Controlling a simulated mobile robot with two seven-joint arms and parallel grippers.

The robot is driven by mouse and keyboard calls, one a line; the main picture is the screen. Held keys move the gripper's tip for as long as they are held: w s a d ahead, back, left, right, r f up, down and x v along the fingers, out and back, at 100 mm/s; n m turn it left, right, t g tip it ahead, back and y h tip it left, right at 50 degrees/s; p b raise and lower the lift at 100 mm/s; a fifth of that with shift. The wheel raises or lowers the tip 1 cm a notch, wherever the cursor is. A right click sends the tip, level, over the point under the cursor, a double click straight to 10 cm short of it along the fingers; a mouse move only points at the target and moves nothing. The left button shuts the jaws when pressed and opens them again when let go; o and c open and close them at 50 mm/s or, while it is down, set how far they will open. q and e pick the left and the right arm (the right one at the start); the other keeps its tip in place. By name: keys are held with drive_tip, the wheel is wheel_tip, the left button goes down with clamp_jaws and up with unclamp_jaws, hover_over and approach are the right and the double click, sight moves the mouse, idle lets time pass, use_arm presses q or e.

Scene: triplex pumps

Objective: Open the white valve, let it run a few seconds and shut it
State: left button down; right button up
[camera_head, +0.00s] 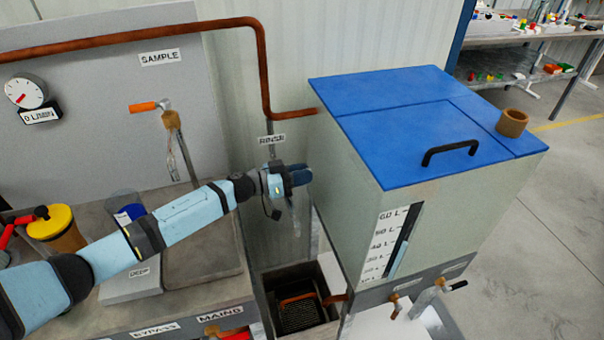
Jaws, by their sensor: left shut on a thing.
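My left gripper (300,176) reaches in from the left to the tap pipe (271,153) under the RINSE label (272,139). Its dark fingers are shut at the tap, and the white valve there is mostly hidden behind them, so I cannot tell how far it is turned. A pale, thin vertical shape shows just below the fingers; I cannot tell whether it is a spout or running water. An open sump (301,322) with a dark grate lies below. My right gripper is not in view.
A tank with a blue lid (420,125) and black handle stands close right of the gripper. An orange-handled tap (150,106) is by the SAMPLE label (160,57). A gauge (26,93) is at left. A yellow-lidded jar (50,223) stands beside my arm.

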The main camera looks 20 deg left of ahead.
use_arm(q)
drive_tip(key=shift+r+n+t+y+p, duration=0.2)
drive_tip(key=shift+n+t+y+p, duration=0.25)
drive_tip(key=shift+p, duration=0.5)
drive_tip(key=shift+w+a+n+t+y+p, duration=0.1)
drive_tip(key=shift+w+n+t+y+p, duration=0.05)
drive_tip(key=shift+n+t+y+p, duration=0.3)
drive_tip(key=shift+w+a+n+t+y+p, duration=0.1)
drive_tip(key=shift+n+t+y+p, duration=0.1)
drive_tip(key=shift+t+p, duration=0.3)
drive_tip(key=n+t+y, duration=0.1)
drive_tip(key=y, duration=0.1)
drive_tip(key=a+n+t+y+p, duration=0.1)
drive_tip(key=n+y, duration=0.1)
drive_tip(key=w+n+t+y, duration=0.1)
drive_tip(key=n+t+y, duration=0.1)
drive_tip(key=y, duration=0.1)
drive_tip(key=shift+w+a+f, duration=0.1)
drive_tip(key=shift+a+f, duration=0.05)
drive_tip(key=shift+a, duration=0.25)
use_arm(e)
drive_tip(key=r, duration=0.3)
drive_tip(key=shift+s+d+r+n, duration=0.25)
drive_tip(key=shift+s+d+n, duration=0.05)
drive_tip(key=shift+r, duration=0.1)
use_arm(q)
drive_tip(key=c, duration=1)
unclamp_jaws()
drive_tip(key=shift+c, duration=0.2)
